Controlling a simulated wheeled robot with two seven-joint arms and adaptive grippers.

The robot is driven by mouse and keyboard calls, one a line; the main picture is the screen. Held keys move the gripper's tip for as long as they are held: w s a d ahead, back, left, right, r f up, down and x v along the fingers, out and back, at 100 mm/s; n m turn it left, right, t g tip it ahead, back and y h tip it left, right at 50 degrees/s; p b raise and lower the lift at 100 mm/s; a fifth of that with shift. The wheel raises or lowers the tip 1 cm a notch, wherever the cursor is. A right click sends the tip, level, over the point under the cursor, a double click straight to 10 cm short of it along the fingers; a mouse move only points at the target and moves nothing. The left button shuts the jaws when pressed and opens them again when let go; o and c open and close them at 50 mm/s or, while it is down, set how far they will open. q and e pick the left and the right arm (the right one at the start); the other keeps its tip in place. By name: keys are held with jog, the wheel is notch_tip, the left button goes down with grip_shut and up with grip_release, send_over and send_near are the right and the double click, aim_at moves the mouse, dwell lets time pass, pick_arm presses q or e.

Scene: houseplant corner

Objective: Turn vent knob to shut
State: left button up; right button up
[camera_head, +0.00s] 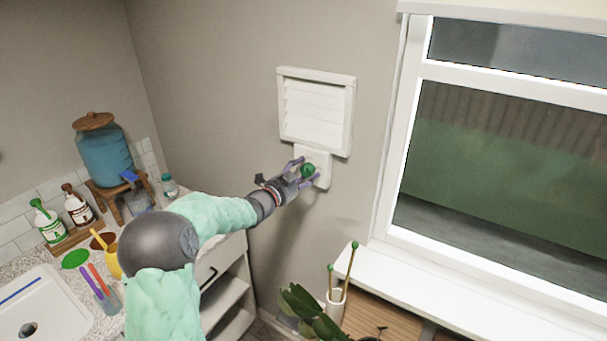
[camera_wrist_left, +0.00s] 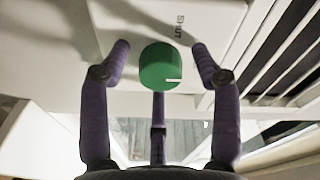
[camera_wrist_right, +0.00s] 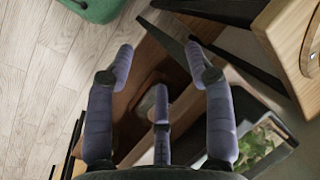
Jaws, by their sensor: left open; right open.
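The green vent knob (camera_head: 308,170) sits on a white plate (camera_head: 325,161) just below the white louvred vent (camera_head: 317,108) on the wall. In the left wrist view the knob (camera_wrist_left: 160,67) has a short white mark at its lower right, and the plate (camera_wrist_left: 215,15) bears the word SHUT to the right. My left gripper (camera_head: 301,172) is open, with its fingers on either side of the knob and visible gaps between them. My right gripper (camera_wrist_right: 165,65) is open and empty in the right wrist view, away from the knob.
A window (camera_head: 500,170) with a white sill (camera_head: 450,285) is right of the vent. A counter at left holds a blue dispenser (camera_head: 103,153), bottles and a sink (camera_head: 40,305). A potted plant (camera_head: 310,312) stands below. Wall around the knob is clear.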

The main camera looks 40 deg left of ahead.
pick_arm(q)
jog(key=c, duration=1.1)
jog(key=shift+n, duration=0.4)
jog(key=n, duration=0.2)
jog(key=shift+n, duration=0.4)
jog(key=n, duration=0.3)
jog(key=shift+f+n+t+p, duration=0.1)
jog(key=shift+n+t+p, duration=0.2)
jog(key=shift+n+p, duration=0.1)
jog(key=n+y, duration=0.1)
jog(key=n, duration=0.6)
jog(key=shift+p, duration=0.35)
jog(key=shift+d+f, duration=0.1)
